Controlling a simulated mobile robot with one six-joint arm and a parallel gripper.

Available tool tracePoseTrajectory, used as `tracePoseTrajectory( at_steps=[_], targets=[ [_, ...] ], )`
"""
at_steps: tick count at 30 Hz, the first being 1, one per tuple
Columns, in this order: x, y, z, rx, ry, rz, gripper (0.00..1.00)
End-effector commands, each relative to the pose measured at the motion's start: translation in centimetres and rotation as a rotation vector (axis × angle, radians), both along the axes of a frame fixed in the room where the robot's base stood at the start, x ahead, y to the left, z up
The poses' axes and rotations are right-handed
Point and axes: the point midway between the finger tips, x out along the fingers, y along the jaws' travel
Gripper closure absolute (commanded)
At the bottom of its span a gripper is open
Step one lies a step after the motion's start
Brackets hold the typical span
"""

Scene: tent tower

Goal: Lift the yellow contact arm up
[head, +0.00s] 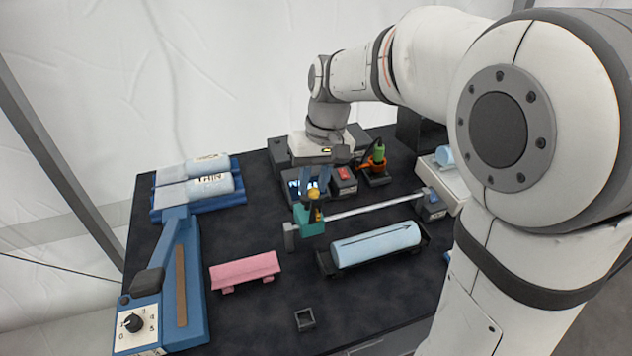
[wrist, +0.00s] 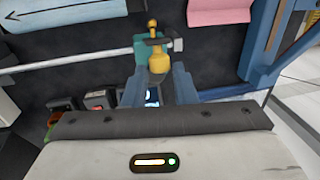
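The yellow contact arm (head: 314,195) stands on the teal carriage (head: 309,222), which sits on a silver rail; it has a round yellow knob at its end. In the wrist view the yellow contact arm (wrist: 158,61) shows just past my fingertips, with the teal carriage (wrist: 142,50) beside it. My gripper (head: 316,188) points down at it from behind. Its two blue fingers stand apart in the wrist view (wrist: 160,76), one to each side of the yellow part. I cannot tell whether they touch it.
A light blue cylinder (head: 375,245) lies in a black cradle in front of the rail (head: 375,208). A small screen (head: 302,187) is behind the carriage.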

Motion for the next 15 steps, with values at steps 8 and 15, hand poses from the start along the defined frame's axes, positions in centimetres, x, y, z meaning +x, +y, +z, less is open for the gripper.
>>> tracePoseTrajectory(
  at_steps=[8,15],
  targets=[
    [-0.13,-0.07,-0.08,-0.001,0.005,0.000,0.59],
    [-0.07,-0.17,0.50,-0.001,0.004,0.000,0.59]
  ],
)
